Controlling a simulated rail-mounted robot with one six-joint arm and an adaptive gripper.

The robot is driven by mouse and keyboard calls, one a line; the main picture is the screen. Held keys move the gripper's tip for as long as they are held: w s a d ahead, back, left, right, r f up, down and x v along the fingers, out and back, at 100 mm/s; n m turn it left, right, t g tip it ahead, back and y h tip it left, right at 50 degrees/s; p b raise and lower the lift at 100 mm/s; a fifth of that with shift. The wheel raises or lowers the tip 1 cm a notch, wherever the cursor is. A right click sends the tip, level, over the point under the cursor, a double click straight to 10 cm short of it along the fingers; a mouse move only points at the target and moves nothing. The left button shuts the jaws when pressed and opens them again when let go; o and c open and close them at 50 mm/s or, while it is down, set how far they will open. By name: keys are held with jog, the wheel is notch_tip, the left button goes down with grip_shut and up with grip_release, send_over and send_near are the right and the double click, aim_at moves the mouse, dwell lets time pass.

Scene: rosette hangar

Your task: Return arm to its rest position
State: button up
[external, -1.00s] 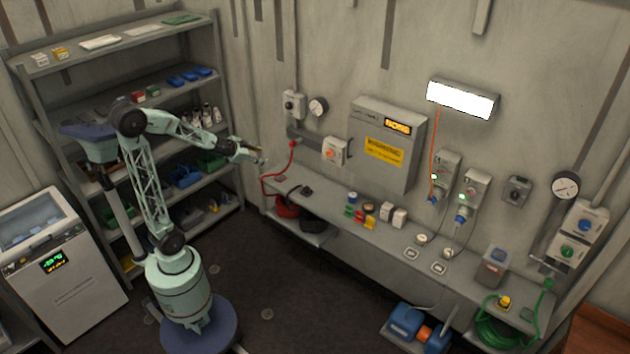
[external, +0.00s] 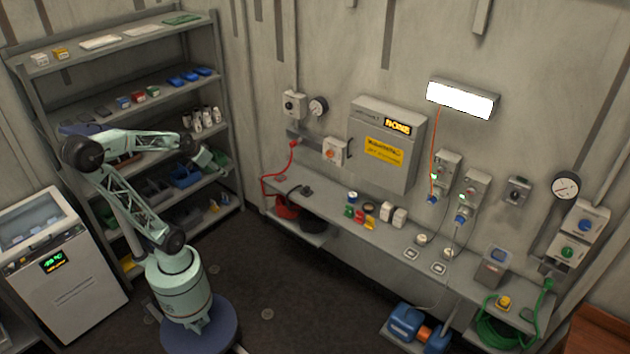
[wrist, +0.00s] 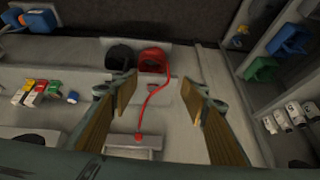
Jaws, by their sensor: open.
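My pale green arm stands on its round blue base (external: 200,325), folded back to the left with the elbow raised beside the shelf rack. The forearm reaches right, and its wrist end is in front of the rack's middle shelves. In the wrist view my gripper (wrist: 160,100) is open, with two wood-coloured finger pads wide apart and nothing between them in grip. The red hose (wrist: 151,97) shows beyond the gap between the fingers. In the external view the fingers are too small to make out.
The shelf rack (external: 228,120) with bins and bottles is close behind the arm. A white cabinet unit (external: 75,290) stands at left. The wall bench (external: 330,215) carries small coloured items, with a control box (external: 385,145) above. The floor between base and bench is clear.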

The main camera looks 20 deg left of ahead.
jog(key=s+a+n+g, duration=0.1)
jog(key=s+a+n, duration=0.1)
jog(key=s, duration=0.6)
jog(key=s+a+f+n+g+y, duration=0.1)
jog(key=s+a+n, duration=0.1)
jog(key=s+a, duration=0.3)
jog(key=s, duration=0.3)
jog(key=shift+s, duration=0.2)
